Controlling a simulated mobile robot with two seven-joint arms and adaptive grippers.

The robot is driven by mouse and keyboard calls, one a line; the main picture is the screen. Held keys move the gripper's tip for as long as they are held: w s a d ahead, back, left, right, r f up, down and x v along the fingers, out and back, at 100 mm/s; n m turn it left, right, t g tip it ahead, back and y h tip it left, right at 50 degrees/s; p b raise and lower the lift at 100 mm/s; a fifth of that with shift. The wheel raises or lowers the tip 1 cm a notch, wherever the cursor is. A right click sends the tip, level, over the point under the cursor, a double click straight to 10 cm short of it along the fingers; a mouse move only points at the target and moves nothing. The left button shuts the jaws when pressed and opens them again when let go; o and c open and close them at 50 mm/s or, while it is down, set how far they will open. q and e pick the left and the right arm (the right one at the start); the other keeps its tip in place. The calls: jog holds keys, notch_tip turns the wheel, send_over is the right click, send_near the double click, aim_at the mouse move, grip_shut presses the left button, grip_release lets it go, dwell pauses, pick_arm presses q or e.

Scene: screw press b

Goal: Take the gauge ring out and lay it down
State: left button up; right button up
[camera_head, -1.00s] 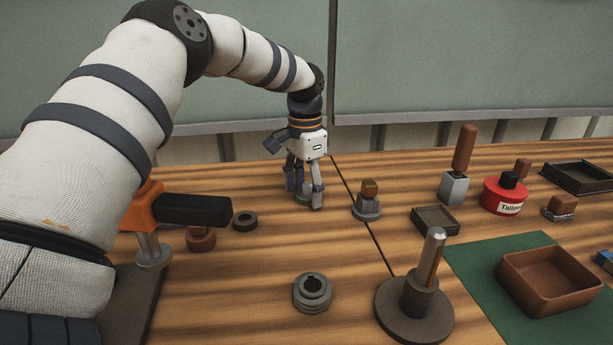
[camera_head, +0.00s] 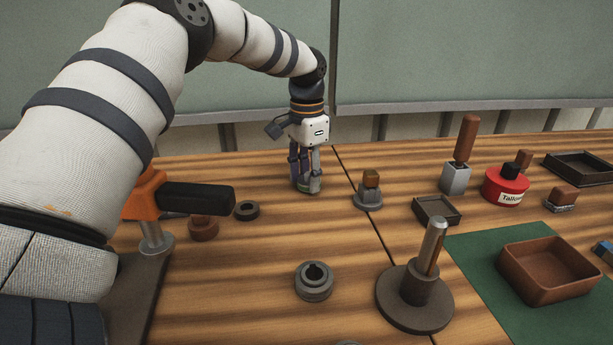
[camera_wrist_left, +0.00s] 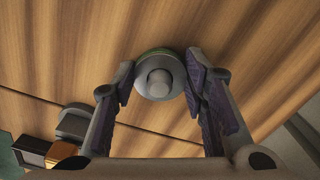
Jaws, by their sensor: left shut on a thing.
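My left gripper (camera_head: 306,182) is at the back of the table, pointing down, shut on a round grey piece (camera_wrist_left: 158,78) with a central knob and a green edge. In the left wrist view this piece sits between the fingertips, close to the wood. Its sides are partly hidden by the fingers in the head view. A stepped grey ring (camera_head: 314,281) lies at the front middle and a small dark ring (camera_head: 246,210) lies left of the gripper. I cannot tell which piece is the gauge ring. My right gripper is not in view.
An orange and black fixture (camera_head: 190,197) stands at the left.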

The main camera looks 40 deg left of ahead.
pick_arm(q)
jog(key=shift+r, duration=1.1)
jog(key=shift+r, duration=0.2)
jog(key=shift+r+p, duration=0.35)
jog(key=shift+r, duration=1.6)
